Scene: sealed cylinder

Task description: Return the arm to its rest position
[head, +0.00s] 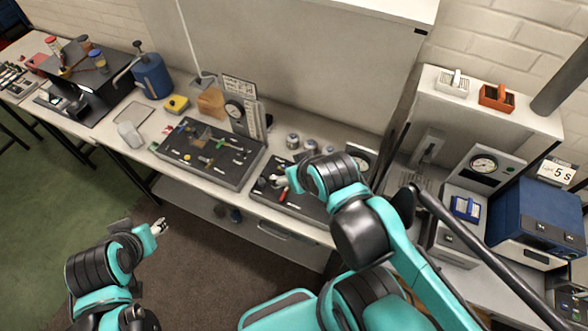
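My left arm comes in at the lower left. Its small light gripper (160,227) is held over the floor in front of the bench, clear of the bench top. It is too small to tell whether its fingers are open or shut. My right arm reaches in from the lower right across the bench. Its gripper (280,182) is over the left part of a dark tray (311,205), by a red-handled item (284,194). My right wrist hides part of this gripper and much of the tray, so I cannot tell its finger state or any contact.
A second dark tray (236,184) of small tools lies to the left. Several small metal canisters (292,141) stand behind the right tray. A blue cylinder (152,76) stands farther left. A blue box (538,222) and gauge unit (484,164) crowd the right. The floor before the bench is clear.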

